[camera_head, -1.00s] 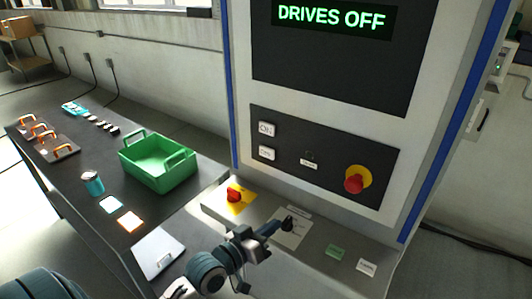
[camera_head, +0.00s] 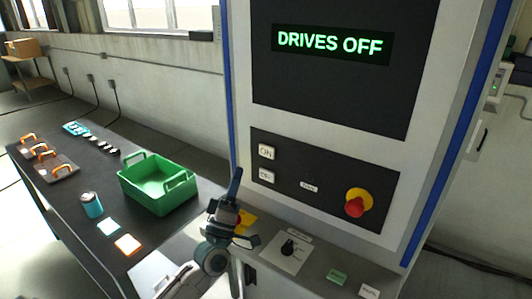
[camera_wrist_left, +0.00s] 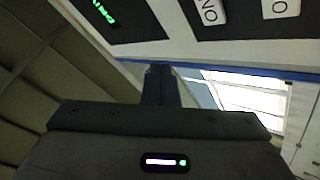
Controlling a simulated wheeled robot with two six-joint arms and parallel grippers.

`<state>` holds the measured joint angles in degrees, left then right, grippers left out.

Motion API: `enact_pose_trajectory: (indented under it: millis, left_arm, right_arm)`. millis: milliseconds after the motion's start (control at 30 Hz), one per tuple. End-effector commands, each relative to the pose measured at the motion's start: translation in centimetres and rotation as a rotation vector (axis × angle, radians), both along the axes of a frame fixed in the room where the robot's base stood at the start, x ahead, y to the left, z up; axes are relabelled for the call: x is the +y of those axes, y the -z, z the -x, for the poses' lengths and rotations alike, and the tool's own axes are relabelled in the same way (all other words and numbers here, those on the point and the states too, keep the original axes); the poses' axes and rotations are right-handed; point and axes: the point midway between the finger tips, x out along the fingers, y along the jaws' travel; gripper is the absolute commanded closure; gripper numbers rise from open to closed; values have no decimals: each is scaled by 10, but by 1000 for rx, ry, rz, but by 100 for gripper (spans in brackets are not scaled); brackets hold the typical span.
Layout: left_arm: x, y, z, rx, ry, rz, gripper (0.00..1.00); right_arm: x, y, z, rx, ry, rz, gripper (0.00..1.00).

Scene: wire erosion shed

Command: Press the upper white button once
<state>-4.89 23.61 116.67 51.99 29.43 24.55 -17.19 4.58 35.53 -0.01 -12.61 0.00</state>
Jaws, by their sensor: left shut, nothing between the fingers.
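The upper white button (camera_head: 266,152), marked ON, sits on the dark panel (camera_head: 322,222) of the machine cabinet. The lower white button (camera_head: 266,175) is just beneath it. My left gripper (camera_head: 236,178) is shut and empty, its fingers pointing up, just left of the lower white button in the head view. No contact with a button shows. In the left wrist view the ON button (camera_wrist_left: 209,11) is at the top, beyond and right of the shut fingers (camera_wrist_left: 159,78), and the other white button (camera_wrist_left: 281,8) is in the top right corner. My right gripper is not in view.
A red knob on yellow (camera_head: 356,203) is at the panel's right. The display (camera_head: 333,42) reads DRIVES OFF. Below, the sloped console has a black rotary switch (camera_head: 289,246) and a green button (camera_head: 337,276). A green crate (camera_head: 158,185) stands on the bench at left.

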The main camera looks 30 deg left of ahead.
Motion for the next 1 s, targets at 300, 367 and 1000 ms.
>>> enact_pose_trajectory:
  millis: [300,367,1000]
  left_arm:
    - [-3,3,-33,-3,0,1,100]
    - [-3,4,-42,-2,-1,1,100]
    - [-7,0,-87,2,-1,-2,100]
  right_arm:
    - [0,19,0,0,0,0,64]
    - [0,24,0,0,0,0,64]
    - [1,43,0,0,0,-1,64]
